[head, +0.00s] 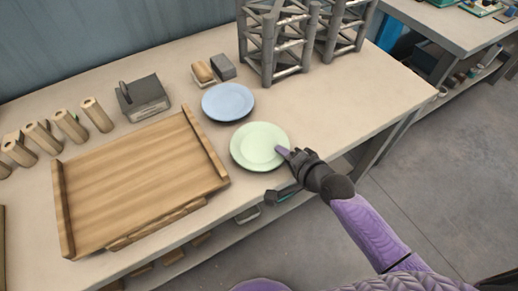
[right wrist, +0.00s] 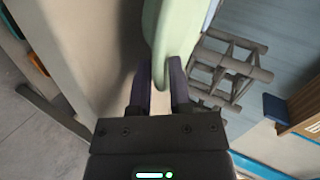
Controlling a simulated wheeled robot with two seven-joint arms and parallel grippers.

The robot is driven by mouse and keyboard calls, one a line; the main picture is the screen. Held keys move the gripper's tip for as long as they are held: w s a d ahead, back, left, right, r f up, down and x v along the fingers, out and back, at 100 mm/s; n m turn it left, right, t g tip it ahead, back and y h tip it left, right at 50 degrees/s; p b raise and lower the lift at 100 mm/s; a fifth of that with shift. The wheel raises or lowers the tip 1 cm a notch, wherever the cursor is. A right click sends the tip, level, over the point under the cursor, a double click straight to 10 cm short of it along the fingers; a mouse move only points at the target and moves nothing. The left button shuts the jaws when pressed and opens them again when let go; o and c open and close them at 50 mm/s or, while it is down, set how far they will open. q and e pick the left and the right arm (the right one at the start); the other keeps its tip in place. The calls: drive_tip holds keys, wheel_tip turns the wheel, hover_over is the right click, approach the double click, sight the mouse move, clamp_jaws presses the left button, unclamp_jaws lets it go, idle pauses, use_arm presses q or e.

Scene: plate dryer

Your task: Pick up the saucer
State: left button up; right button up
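A pale green saucer (head: 257,144) lies on the table near its front edge, and a light blue saucer (head: 228,102) lies just behind it to the left. My right gripper (head: 284,152) is at the near right rim of the green saucer. In the right wrist view the green saucer (right wrist: 170,28) reaches in from the top, its rim between the two purple fingers (right wrist: 160,88). The fingers stand apart, with a narrow gap showing beside the rim, so I take the gripper as open. My left gripper is not in view.
A wooden tray (head: 140,175) lies left of the saucers. A grey metal rack (head: 288,45), small blocks (head: 222,67), a dark grey box (head: 144,98) and several wooden cylinders (head: 95,114) stand farther back. The tabletop right of the saucers is clear.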

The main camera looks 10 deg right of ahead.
drive_tip(key=shift+d+r, duration=0.1)
clamp_jaws()
